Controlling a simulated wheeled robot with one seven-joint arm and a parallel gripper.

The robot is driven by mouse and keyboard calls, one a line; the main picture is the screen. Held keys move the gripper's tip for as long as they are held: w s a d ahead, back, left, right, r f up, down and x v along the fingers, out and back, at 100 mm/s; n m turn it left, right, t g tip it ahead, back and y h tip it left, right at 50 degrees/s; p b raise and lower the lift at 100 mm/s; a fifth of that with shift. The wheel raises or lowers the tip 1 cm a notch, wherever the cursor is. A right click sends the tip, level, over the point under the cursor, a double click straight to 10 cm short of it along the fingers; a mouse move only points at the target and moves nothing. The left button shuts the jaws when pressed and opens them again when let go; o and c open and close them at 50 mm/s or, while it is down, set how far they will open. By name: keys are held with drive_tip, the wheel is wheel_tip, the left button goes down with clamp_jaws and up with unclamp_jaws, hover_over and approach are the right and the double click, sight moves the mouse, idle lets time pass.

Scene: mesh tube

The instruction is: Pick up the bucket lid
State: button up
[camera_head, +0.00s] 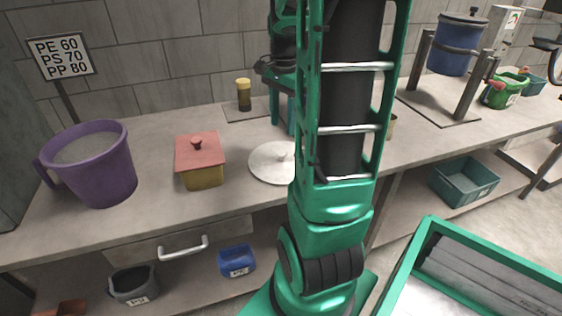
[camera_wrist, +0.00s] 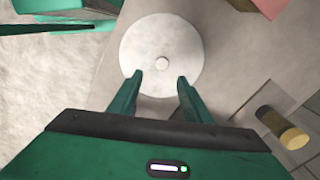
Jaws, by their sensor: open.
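The bucket lid looks like a flat, round, pale grey disc (camera_head: 268,163) with a small knob in its middle. It lies on the counter, partly hidden behind my green arm in the head view. In the wrist view the lid (camera_wrist: 162,35) is at the top centre, with its knob beyond my fingertips. My gripper (camera_wrist: 158,76) is open and empty. Its two green fingers point toward the lid, one on each side of the knob's line, and their tips overlap the lid's near edge in the picture. I cannot tell the height above it.
A purple bucket (camera_head: 103,172) and a yellow box with a red knobbed lid (camera_head: 199,152) stand left on the counter. A yellow-capped jar (camera_head: 243,95) stands behind. A blue drum (camera_head: 455,48) in a stand is at right. A green-rimmed bin (camera_head: 424,246) is at front right.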

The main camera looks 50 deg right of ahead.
sight(282, 152)
wheel_tip(282, 152, down, 11)
drive_tip(key=shift+w+r, duration=0.15)
clamp_jaws()
idle(0.5)
